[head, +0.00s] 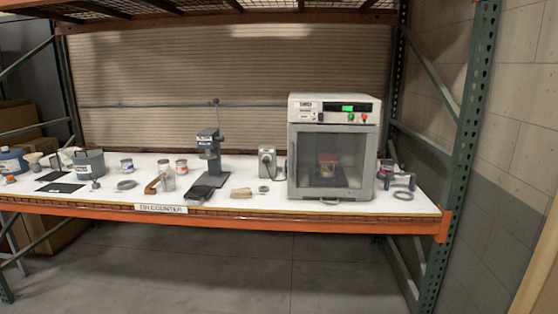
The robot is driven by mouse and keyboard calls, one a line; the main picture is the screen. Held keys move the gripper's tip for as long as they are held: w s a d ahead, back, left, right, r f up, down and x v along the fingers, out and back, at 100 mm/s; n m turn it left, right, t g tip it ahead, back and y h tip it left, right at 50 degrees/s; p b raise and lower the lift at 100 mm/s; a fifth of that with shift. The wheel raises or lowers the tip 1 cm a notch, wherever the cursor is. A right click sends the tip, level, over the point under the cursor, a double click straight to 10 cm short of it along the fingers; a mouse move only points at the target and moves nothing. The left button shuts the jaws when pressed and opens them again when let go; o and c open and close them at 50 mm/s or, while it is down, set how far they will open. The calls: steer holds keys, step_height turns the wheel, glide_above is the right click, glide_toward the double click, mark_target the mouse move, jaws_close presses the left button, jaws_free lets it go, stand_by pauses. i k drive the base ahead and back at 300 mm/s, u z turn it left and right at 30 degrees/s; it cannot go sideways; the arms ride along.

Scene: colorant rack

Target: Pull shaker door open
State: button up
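The shaker (335,103) is a light grey cabinet on the right part of the shelf counter. It has a lit green display and green and red buttons along its top panel. Its door (332,193) has a grey frame and a clear window, and it looks shut. Through the window, a can with a reddish band (329,162) stands on a dark platform. The door's handle is too small to make out clearly. My gripper is not in view.
The white counter (225,205) has an orange front beam (260,223). A grey clamp-like tool (400,181) and a small can stand right of the shaker. A small grey device (267,160) stands to its left. Green uprights (468,130) frame the bay; the floor in front is clear.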

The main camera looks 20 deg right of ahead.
mark_target(365, 191)
steer(key=u, duration=0.65)
steer(key=i, duration=0.85)
steer(key=u, duration=0.3)
